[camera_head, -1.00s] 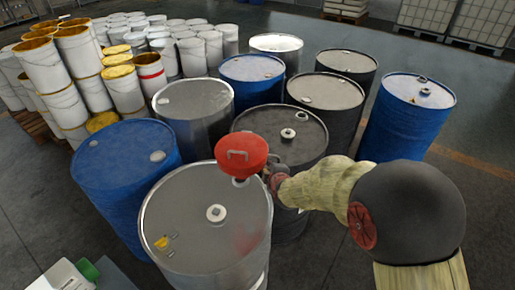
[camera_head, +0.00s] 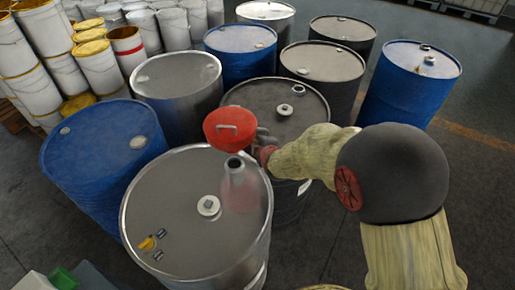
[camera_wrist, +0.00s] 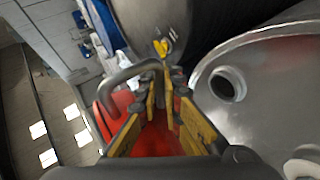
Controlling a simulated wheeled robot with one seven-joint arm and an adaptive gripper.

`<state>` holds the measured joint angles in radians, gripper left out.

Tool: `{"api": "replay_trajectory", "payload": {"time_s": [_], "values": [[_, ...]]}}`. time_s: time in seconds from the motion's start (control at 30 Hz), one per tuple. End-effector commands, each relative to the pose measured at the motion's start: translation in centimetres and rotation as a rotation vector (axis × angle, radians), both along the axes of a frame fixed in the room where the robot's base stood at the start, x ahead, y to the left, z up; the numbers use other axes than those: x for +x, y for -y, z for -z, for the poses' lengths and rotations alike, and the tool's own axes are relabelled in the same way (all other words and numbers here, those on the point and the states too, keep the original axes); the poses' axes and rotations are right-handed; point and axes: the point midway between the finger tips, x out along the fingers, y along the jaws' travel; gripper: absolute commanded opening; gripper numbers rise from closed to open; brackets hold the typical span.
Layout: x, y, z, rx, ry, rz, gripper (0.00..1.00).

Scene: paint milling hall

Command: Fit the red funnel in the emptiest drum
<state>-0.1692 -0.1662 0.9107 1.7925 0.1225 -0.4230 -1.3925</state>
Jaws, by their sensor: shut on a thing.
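The red funnel (camera_head: 230,127) is in my gripper (camera_head: 264,150), shut on it at its side. In the head view the funnel appears above the far rim of the front steel drum (camera_head: 165,200). An open bung neck (camera_head: 234,165) shows on that drum just below the funnel in the picture; they look apart. In the wrist view, the yellow-padded fingers (camera_wrist: 162,100) are closed beside a grey hooked handle, with red funnel (camera_wrist: 108,112) around and below. The funnel's spout is hidden. A lid with an open round hole (camera_wrist: 228,84) lies to the right there. Fill levels inside the drums cannot be seen.
Several other drums stand close around: a blue one (camera_head: 100,170) left, a black one (camera_head: 280,105) behind, a blue one (camera_head: 410,85) right. A capped plug (camera_head: 208,206) and yellow tag (camera_head: 147,243) are on the front lid. White pails (camera_head: 65,65) are stacked back left.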

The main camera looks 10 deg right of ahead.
Motion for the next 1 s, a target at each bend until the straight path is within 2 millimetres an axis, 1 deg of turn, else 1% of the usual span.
{"api": "replay_trajectory", "payload": {"time_s": [0.03, 0.07, 0.43, 0.8, 1.0], "values": [[0.1, 0.0, 0.8, 0.001, 0.003, 0.000, 0.00], [0.1, 0.0, 1.1, 0.001, 0.003, 0.000, 0.00], [0.1, 0.0, 2.3, 0.001, 0.003, 0.000, 0.00], [0.0, 0.0, 5.7, 0.001, 0.002, 0.001, 0.00], [0.1, 0.0, 6.7, 0.001, 0.003, 0.000, 0.00]]}}
